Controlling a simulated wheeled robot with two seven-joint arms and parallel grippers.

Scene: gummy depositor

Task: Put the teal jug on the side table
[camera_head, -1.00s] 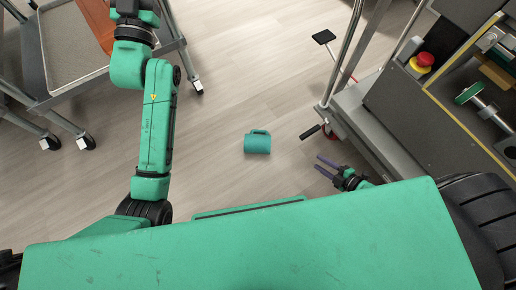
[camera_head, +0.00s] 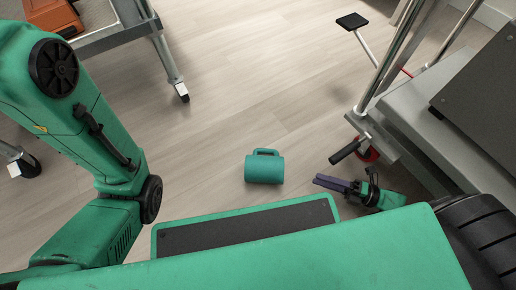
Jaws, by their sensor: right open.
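The teal jug (camera_head: 265,169) lies on the wood-look floor in the middle of the head view, with its handle toward the top of the picture. My right gripper (camera_head: 318,184) is right of the jug and apart from it. Its dark purple fingers point left toward the jug; it is open and holds nothing. My left arm comes in from the left, but its gripper is out of view. A grey wheeled table (camera_head: 92,22) shows partly at the top left; I cannot tell if it is the side table.
An orange-brown object (camera_head: 52,14) sits on the wheeled table. A grey cart (camera_head: 425,120) with metal posts and a black-handled lever (camera_head: 347,151) stands close on the right. A black pedal-like pad (camera_head: 352,20) is at the top right. Floor around the jug is clear.

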